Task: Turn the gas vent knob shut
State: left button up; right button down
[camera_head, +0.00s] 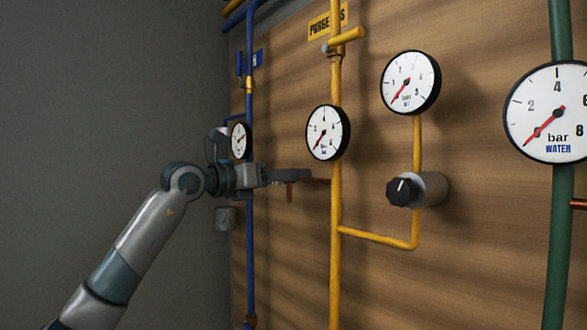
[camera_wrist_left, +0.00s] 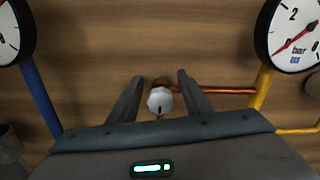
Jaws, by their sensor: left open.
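A small white round knob (camera_wrist_left: 160,100) with a dark mark shows in the left wrist view, on a copper fitting (camera_wrist_left: 163,87) against the wooden panel. A copper pipe (camera_wrist_left: 225,90) runs from it to the yellow pipe (camera_wrist_left: 264,88), so I take it as the gas vent knob. My left gripper (camera_wrist_left: 161,77) is open, with one finger on each side of the knob and visible gaps between. In the head view my left gripper (camera_head: 300,177) hides the knob; a short copper stub (camera_head: 289,192) hangs below the fingers. My right gripper is not in view.
A black knob (camera_head: 402,191) on a grey cylinder stands out from the panel to the right. Gauges (camera_head: 327,132) (camera_head: 410,82) sit above on yellow pipes.

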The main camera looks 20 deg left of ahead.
pick_arm(q)
jog(key=shift+w+d, duration=0.35)
jog(key=shift+w, duration=0.15)
jog(key=shift+c, duration=0.5)
jog(key=c, duration=0.9)
jog(key=shift+c, duration=0.2)
